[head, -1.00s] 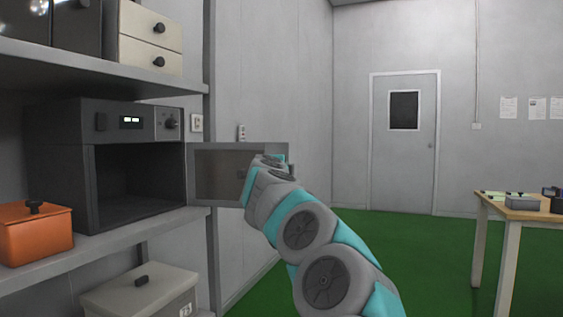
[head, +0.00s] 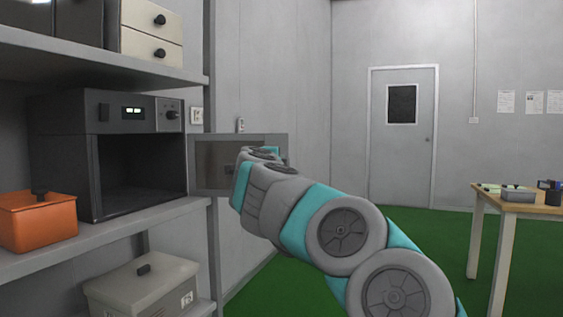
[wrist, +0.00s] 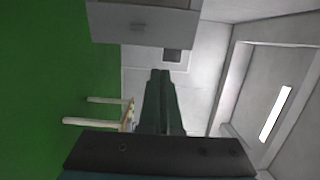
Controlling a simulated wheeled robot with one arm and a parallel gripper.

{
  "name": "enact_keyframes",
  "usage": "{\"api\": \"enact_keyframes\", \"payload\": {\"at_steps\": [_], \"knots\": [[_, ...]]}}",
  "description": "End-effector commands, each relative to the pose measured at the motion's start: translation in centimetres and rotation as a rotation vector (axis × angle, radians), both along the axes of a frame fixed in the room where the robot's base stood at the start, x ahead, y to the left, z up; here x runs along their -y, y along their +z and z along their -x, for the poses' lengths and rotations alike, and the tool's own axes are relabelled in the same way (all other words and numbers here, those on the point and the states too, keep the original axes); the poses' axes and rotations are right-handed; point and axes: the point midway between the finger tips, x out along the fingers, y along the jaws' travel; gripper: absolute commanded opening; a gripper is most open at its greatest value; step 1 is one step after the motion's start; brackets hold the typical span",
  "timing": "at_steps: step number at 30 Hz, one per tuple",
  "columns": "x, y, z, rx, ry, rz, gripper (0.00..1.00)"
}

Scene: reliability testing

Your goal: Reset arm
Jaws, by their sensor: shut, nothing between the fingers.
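My arm (head: 300,215) reaches from the lower right toward the open door of a dark oven. My gripper is hidden behind the arm's far end in the head view. In the wrist view my gripper's fingers (wrist: 160,76) are together, with nothing between them. The oven (head: 103,150) stands on the middle shelf, its cavity empty. Its door (head: 213,165) stands wide open to the right, partly covered by my arm. A grey panel with a small handle, likely this door (wrist: 145,28), shows at the top of the wrist view, apart from the fingertips.
An orange lidded box (head: 38,222) sits left on the shelf (head: 120,229). A pale lidded bin (head: 140,285) is below. A wooden table (head: 520,208) with small items stands right. A closed room door (head: 403,150) is at the back. Green floor (head: 420,225) between is open.

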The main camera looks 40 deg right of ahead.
Motion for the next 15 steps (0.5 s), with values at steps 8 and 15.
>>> {"api": "enact_keyframes", "payload": {"at_steps": [8, 15], "knots": [[-2.9, 0.0, 2.1, 0.000, 0.002, 0.000, 0.00], [-3.7, 0.0, 2.7, 0.001, 0.003, 0.001, 0.00]]}}
